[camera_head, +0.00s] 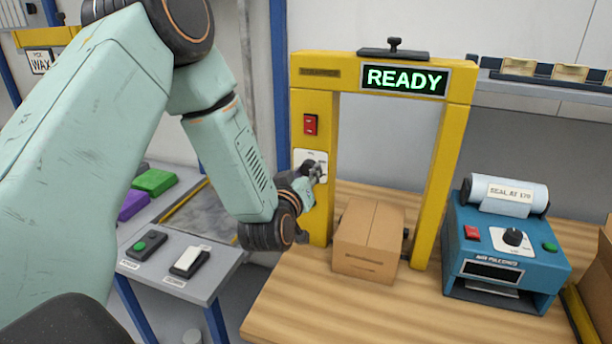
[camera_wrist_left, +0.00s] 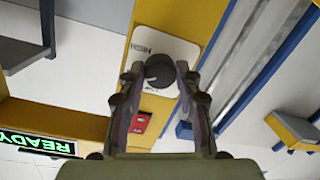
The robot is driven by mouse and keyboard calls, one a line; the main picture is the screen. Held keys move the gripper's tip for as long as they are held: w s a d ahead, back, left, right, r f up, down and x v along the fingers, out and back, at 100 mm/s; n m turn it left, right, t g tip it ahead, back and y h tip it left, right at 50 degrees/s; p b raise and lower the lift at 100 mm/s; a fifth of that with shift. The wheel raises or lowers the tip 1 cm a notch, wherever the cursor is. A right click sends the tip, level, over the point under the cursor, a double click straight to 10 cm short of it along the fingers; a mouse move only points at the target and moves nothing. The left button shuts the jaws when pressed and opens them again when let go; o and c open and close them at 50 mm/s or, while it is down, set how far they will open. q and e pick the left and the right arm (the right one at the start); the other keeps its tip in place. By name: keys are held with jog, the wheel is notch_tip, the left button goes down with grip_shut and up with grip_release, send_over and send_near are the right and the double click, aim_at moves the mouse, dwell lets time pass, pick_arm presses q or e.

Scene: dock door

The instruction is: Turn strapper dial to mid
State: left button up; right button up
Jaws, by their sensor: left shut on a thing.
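The strapper is a yellow arch (camera_head: 452,150) on the wooden table, with a green READY display (camera_head: 404,79) on its top beam. Its dial (camera_wrist_left: 160,72) is a dark round knob on a white plate on the left post; the plate also shows in the head view (camera_head: 303,157). My left gripper (camera_head: 316,172) reaches the dial from the left and is shut on it, one finger on each side in the left wrist view (camera_wrist_left: 157,78). The fingers hide part of the dial, and I cannot read its setting. My right gripper is not in view.
A red switch (camera_head: 310,125) sits just above the dial. A cardboard box (camera_head: 369,239) stands under the arch. A blue sealing machine (camera_head: 506,251) with its own knob stands at right. A grey side table (camera_head: 205,268) with buttons is at left.

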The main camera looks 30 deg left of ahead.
pick_arm(q)
jog(key=shift+r, duration=0.1)
dwell(0.3)
jog(key=o, duration=1.2)
jog(key=shift+s, duration=0.1)
jog(key=shift+c, duration=0.2)
jog(key=v, duration=1.1)
jog(key=shift+s+d, duration=0.15)
jog(key=shift+s, duration=0.2)
